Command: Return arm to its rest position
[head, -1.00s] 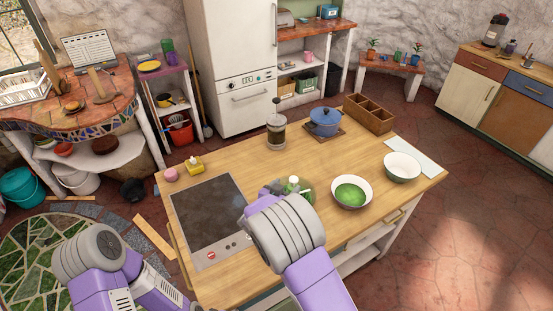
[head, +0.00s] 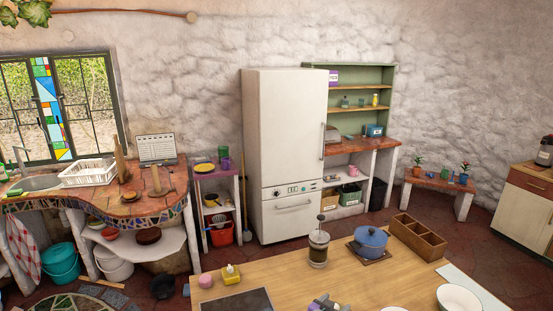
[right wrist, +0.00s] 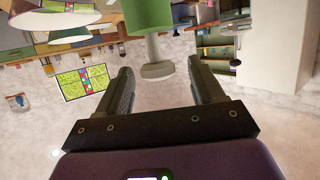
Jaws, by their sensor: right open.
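My right gripper (right wrist: 161,72) is open in the right wrist view, with its two dark fingers apart. No object is held between them. A green shape with a pale, flared end (right wrist: 150,35) lies behind the gap; I cannot tell what it is. In the head view only a small grey and purple part of my right gripper (head: 328,303) shows at the bottom edge, over the wooden counter (head: 270,277). My left gripper is out of view.
On the counter stand a glass press (head: 318,248), a blue pot (head: 370,241), a wooden box (head: 418,238), a white bowl (head: 458,299), a yellow item (head: 231,274) and a pink cup (head: 205,281). A dark cooktop (head: 238,302) is at the front left. The fridge (head: 285,150) stands behind.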

